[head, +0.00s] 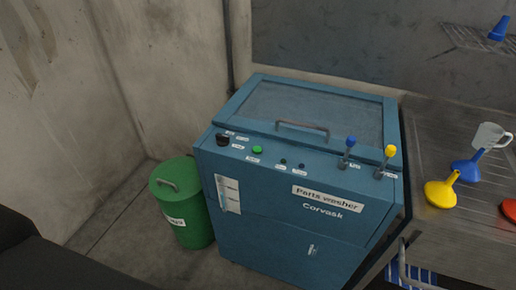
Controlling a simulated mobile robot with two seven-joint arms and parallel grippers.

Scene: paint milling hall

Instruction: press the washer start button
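The parts washer (290,180) is a blue cabinet labelled "Parts washer Corvask", standing in the middle of the head view. Its lid (320,108) with a bar handle (302,128) is down. On the sloped panel in front of the lid sits a green button (257,150) with a small label below it, too small to read. A black knob (222,139) is to its left. Two small dark round parts (292,164) and levers with a blue knob (351,141) and a yellow knob (390,151) are to its right. Neither of my grippers is in view.
A green lidded bin (182,203) stands on the floor left of the washer, near the wall. A metal bench (455,235) at the right holds a yellow funnel (440,193), a blue funnel (466,168), a clear jug (489,136) and a red item (510,209). The space above the washer panel is clear.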

